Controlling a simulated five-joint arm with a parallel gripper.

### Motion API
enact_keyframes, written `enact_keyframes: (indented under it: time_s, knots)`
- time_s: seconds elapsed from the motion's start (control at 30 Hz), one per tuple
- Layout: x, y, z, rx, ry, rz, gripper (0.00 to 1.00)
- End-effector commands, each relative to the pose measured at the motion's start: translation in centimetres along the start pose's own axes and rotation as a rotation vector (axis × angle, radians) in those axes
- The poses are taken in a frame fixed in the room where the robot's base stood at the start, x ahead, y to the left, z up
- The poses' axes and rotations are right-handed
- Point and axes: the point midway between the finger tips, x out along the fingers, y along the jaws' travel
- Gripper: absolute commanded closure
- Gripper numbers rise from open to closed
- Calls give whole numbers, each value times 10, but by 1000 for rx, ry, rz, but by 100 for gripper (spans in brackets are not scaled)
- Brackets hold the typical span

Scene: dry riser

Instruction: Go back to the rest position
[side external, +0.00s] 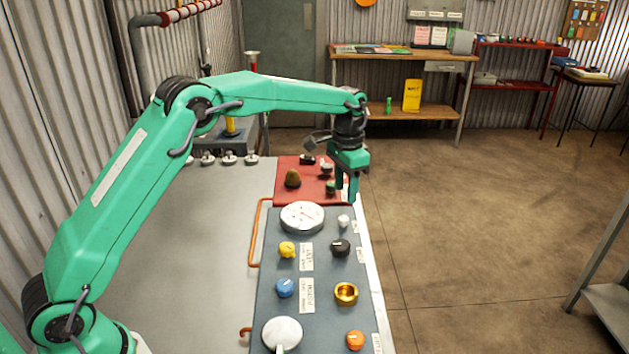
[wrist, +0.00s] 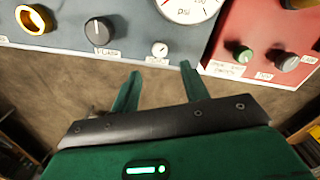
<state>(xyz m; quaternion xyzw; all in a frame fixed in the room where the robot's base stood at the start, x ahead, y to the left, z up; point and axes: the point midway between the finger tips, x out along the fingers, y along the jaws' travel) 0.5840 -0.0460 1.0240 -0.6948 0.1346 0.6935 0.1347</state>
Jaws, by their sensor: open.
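My gripper (side external: 347,190) is green and hangs from my outstretched arm near the right edge of the red panel (side external: 289,166). In the wrist view, its two fingers (wrist: 157,84) stand apart with nothing between them. The fingers point toward the edge of the grey panel (wrist: 66,42) and the red panel. In the side view, the fingertips overlap the red panel's right edge. I cannot tell whether they touch anything.
The grey panel carries a white gauge (side external: 302,216), a yellow knob (side external: 287,250), a black knob (side external: 340,248), a blue knob (side external: 285,288), a brass ring (side external: 346,293) and an orange knob (side external: 356,341). A green knob (wrist: 243,55) is on the red panel. Open floor lies right.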

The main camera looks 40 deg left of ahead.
Motion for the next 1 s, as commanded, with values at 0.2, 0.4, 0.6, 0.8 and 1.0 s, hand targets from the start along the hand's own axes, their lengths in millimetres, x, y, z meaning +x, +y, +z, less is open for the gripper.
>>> enact_keyframes:
  time_s: [0.2,0.4,0.6,0.8,1.0]
  knots:
    - [-5,0,2,-4,7,-2,55]
    - [-26,2,15,-22,31,-10,55]
    - [-59,6,42,-56,73,-22,55]
    - [-91,13,76,-96,121,-35,55]
    - [-116,21,113,-135,169,-46,55]
